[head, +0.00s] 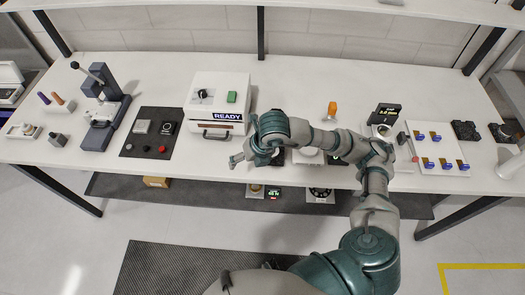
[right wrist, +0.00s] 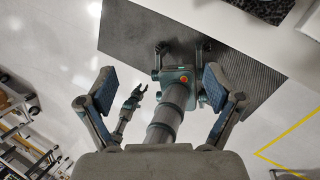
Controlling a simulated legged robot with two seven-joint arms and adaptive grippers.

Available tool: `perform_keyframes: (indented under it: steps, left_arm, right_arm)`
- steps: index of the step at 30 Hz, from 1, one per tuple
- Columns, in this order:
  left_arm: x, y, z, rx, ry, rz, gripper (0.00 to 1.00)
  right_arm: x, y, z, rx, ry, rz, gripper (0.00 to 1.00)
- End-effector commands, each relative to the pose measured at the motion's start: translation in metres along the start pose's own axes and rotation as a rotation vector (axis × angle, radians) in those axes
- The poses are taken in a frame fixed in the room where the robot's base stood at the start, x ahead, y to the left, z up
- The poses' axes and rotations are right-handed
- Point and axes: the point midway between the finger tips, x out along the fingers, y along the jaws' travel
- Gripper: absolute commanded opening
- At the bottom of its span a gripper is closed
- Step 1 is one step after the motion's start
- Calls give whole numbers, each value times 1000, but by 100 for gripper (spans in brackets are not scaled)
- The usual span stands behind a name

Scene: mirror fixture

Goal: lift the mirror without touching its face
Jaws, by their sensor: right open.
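My right gripper (head: 240,159) is over the front part of the bench, just in front of the white READY box (head: 217,102). In the right wrist view its two padded fingers stand wide apart, with nothing between them (right wrist: 157,86). I cannot make out the mirror for certain. A pale round piece (head: 308,154) shows partly behind my right forearm, and the arm hides much of the bench there. In the right wrist view a small gripper (right wrist: 136,98), apparently my left, shows far below; its jaws are too small to judge.
A blue lever press (head: 104,110) and a dark mat with buttons (head: 151,133) stand at the left. At the right are a black box (head: 385,113) and a white board with blue and yellow pieces (head: 440,150). A lower shelf (head: 120,185) runs under the bench.

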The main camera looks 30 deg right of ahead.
Motion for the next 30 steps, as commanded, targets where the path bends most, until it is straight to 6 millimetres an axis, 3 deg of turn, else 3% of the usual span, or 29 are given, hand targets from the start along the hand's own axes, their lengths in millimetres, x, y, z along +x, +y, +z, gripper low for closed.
perform_keyframes:
  steps: [1, 3, 8, 11, 21, 30]
  left_arm:
    - [4, 0, 12, 2, -9, 0, 40]
    - [7, 0, 24, 3, -13, 1, 40]
    - [9, 0, 36, 6, -18, 1, 40]
    - [9, 0, 37, 6, -18, 2, 40]
    - [2, 0, 35, 5, -17, 0, 40]
    - [-2, 0, 34, 5, -17, 1, 40]
  right_arm:
    - [-12, -25, 18, 46, -68, -114, 91]
    - [-28, -51, 34, 109, -138, -236, 91]
    - [-42, -80, 48, 185, -214, -365, 91]
    - [-29, -89, 52, 194, -216, -379, 91]
    - [41, -119, 65, 190, -214, -373, 91]
    - [68, -130, 71, 187, -215, -371, 91]
